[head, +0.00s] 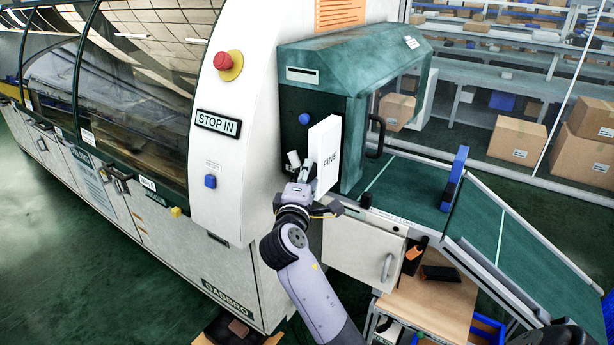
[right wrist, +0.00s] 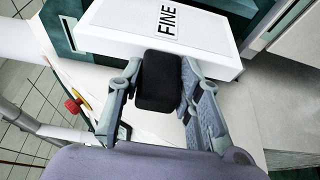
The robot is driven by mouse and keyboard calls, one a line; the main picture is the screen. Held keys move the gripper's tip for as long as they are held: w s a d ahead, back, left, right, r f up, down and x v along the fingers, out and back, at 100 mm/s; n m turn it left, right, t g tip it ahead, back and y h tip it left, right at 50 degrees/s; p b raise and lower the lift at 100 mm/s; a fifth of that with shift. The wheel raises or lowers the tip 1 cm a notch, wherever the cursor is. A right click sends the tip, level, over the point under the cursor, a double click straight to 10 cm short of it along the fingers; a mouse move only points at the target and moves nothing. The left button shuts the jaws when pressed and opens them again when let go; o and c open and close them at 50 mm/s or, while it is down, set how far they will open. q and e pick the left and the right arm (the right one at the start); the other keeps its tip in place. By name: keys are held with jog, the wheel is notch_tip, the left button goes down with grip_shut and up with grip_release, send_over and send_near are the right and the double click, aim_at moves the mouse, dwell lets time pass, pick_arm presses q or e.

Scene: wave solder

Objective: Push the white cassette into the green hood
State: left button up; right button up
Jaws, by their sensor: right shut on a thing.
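The white cassette (head: 324,150), marked FINE, stands upright at the front of the green hood (head: 350,55); how far it reaches inside, I cannot tell. In the right wrist view the cassette (right wrist: 205,40) shows its FINE label and a black grip (right wrist: 157,85) on its near end. My right gripper (head: 298,187) is at the cassette's lower near side. In the right wrist view its fingers (right wrist: 160,78) sit on both sides of the black grip, shut on it. The fingers partly hide the grip. My left gripper is out of view.
The white machine body with a red stop button (head: 223,61) and STOP IN sign (head: 218,123) stands left of the hood. A green conveyor (head: 410,190) runs right from the hood. A dark door handle (head: 375,137) sticks out beside the cassette. A small table (head: 440,305) stands below.

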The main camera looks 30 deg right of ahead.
aim_at(332, 158)
jog(key=shift+w+d+p, duration=0.15)
jog(key=shift+w+d, duration=0.6)
jog(key=shift+d, duration=1.1)
jog(key=shift+w+d+p, duration=0.15)
jog(key=shift+w+d, duration=0.65)
jog(key=shift+d, duration=1.05)
jog(key=shift+w+d+p, duration=0.15)
jog(key=shift+w+d, duration=0.6)
jog(key=shift+d, duration=1.1)
jog(key=o, duration=1.2)
jog(key=shift+o, duration=0.2)
jog(key=v, duration=1.2)
